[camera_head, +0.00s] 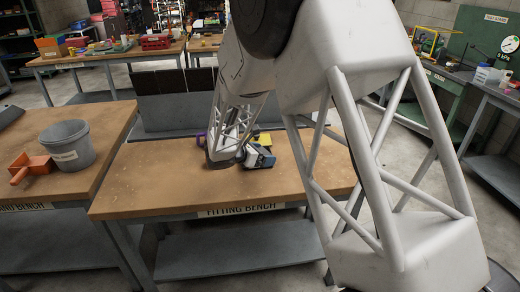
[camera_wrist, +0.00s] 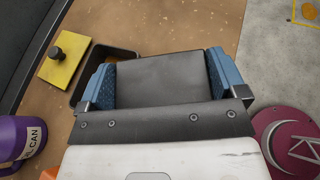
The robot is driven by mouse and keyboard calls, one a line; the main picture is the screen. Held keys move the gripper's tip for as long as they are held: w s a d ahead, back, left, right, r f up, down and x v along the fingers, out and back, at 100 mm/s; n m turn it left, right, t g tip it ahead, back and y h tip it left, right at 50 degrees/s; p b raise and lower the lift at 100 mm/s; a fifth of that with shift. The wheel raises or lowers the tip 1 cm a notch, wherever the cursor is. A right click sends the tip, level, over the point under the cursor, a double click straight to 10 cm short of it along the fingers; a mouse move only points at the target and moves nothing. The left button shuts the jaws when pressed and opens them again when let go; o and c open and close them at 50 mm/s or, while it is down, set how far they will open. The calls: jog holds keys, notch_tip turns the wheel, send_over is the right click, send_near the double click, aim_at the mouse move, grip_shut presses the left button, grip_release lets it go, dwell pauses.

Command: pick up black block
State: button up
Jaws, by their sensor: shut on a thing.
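The black block (camera_wrist: 160,82) fills the space between the two blue-padded fingers of my gripper (camera_wrist: 164,72) in the wrist view. Both pads press against its sides, so the gripper is shut on it. In the head view my gripper (camera_head: 260,157) is low over the fitting bench, and the block cannot be clearly picked out there. I cannot tell whether the block touches anything below it.
A dark-rimmed tray (camera_wrist: 80,98) shows behind the left finger. A yellow plate with a black knob (camera_wrist: 58,70), a purple container (camera_wrist: 22,140) and a maroon round object (camera_wrist: 288,138) lie around. The fitting bench (camera_head: 140,190) is clear at front left; a grey bucket (camera_head: 67,146) stands on the left bench.

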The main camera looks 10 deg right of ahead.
jog(key=shift+s+d+r, duration=0.1)
jog(key=shift+s, duration=0.95)
jog(key=shift+s+r, duration=0.1)
jog(key=shift+s, duration=0.95)
jog(key=shift+w, duration=0.15)
jog(key=shift+w+d+r+n+t, duration=0.1)
jog(key=shift+w+r+n+t, duration=0.1)
jog(key=shift+w, duration=0.3)
jog(key=shift+w+d+r+n+t, duration=0.1)
jog(key=shift+w+r+n+t, duration=0.1)
jog(key=shift+w, duration=0.25)
jog(key=w+d+r+n+t+y, duration=0.3)
jog(key=w+r+n+t+y, duration=0.4)
jog(key=w+r+n+y, duration=0.3)
jog(key=shift+w+d+r+n+y, duration=0.25)
jog(key=shift+w+r+n+y, duration=0.05)
jog(key=shift+w+n+y, duration=0.9)
jog(key=shift+d, duration=0.2)
